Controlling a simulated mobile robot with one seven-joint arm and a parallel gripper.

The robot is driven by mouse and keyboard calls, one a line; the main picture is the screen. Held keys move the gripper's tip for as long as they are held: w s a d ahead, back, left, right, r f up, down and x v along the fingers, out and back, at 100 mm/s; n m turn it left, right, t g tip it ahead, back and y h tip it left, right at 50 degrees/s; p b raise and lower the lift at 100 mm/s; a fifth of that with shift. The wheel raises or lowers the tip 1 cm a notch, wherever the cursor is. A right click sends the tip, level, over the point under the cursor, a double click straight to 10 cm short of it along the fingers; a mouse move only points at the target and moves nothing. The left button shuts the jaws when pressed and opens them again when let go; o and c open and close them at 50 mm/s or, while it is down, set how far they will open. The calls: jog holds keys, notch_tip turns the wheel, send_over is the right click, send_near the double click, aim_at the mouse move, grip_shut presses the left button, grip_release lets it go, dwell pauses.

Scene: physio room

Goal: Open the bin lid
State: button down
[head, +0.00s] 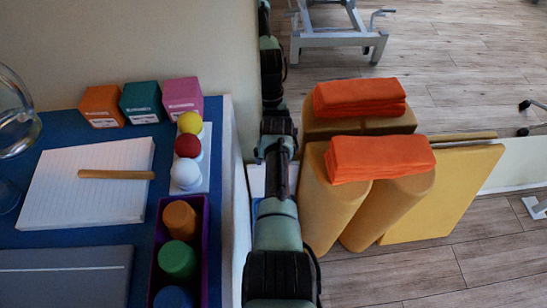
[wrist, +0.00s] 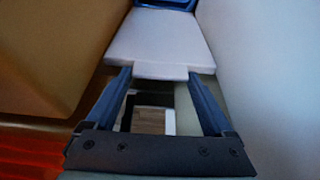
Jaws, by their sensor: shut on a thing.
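The bin lid (wrist: 160,38) is a pale flat panel in the upper middle of the wrist view, with a short tab at its near edge. My gripper (wrist: 160,74) is shut on this tab, with one dark blue finger at each side. A blue part (wrist: 165,4) shows beyond the lid's far edge; I cannot tell if it belongs to the bin. Most of the bin's body is hidden. In the head view my arm covers this spot and the gripper is not visible; a pale patch (head: 256,180) beside my arm may be part of the bin.
In the head view, bolsters (head: 320,205) with orange towels (head: 378,158) stand right of my arm. A blue-topped table (head: 70,228) holding several items is left.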

jog(key=shift+w+r, duration=0.2)
jog(key=shift+r, duration=0.05)
jog(key=shift+c, duration=0.6)
grip_release()
jog(key=shift+o, duration=0.6)
jog(key=shift+s+f, duration=0.1)
jog(key=p+v, duration=0.7)
jog(key=v, duration=0.6)
jog(key=shift+s, duration=0.1)
